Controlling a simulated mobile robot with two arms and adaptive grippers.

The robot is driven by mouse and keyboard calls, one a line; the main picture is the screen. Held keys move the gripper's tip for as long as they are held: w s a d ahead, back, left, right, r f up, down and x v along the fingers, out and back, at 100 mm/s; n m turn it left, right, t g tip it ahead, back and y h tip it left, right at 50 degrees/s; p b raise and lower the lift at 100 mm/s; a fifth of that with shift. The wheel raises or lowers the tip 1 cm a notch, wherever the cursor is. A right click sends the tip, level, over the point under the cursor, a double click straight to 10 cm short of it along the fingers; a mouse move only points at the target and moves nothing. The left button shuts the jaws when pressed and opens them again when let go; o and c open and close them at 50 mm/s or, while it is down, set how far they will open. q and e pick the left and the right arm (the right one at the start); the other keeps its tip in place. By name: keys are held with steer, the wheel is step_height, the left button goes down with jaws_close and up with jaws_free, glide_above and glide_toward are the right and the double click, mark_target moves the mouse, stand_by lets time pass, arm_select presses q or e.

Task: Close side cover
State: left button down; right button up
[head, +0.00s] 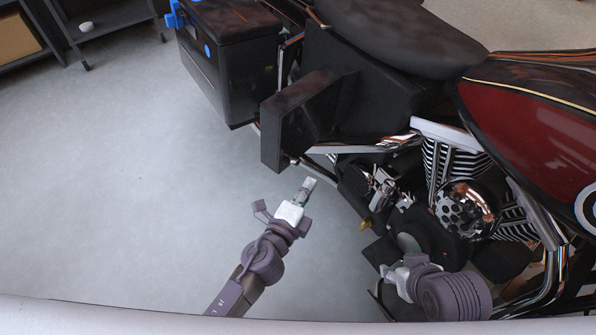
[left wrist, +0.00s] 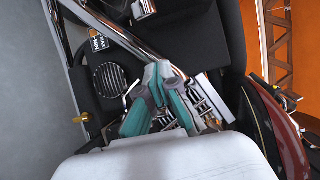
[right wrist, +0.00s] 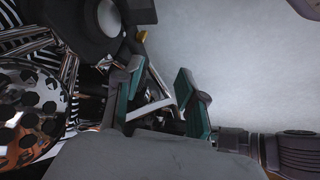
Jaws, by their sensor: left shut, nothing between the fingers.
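The black side cover (head: 287,130) of the motorcycle stands swung out from the bike's side, below the seat, with a gap behind its outer edge. My left gripper (head: 309,185) is just below the cover in the head view, apart from it, and shut with nothing in it. Its teal-padded fingers are close together in the left wrist view (left wrist: 160,85). My right gripper (head: 384,270) is low beside the engine. In the right wrist view its fingers (right wrist: 160,75) are spread apart with nothing held between them.
A black saddlebag case (head: 235,60) with blue parts hangs behind the cover. The chrome engine (head: 465,210) and exhaust pipes (head: 550,270) are close to my right arm. The grey floor (head: 120,180) to the left is clear. A dark shelf (head: 100,22) stands at the back left.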

arm_select(q)
steer(key=shift+w+a+f, duration=0.1)
steer(key=shift+w+a, duration=0.55)
steer(key=shift+w, duration=0.35)
steer(key=shift+w+a, duration=0.6)
steer(key=shift+w, duration=0.4)
arm_select(e)
steer(key=shift+s+d+f+g, duration=0.15)
steer(key=shift+s+g, duration=0.15)
steer(key=shift+s, duration=0.2)
steer(key=shift+s+d+f+g, duration=0.15)
steer(key=shift+s+g, duration=0.15)
steer(key=shift+s, duration=0.15)
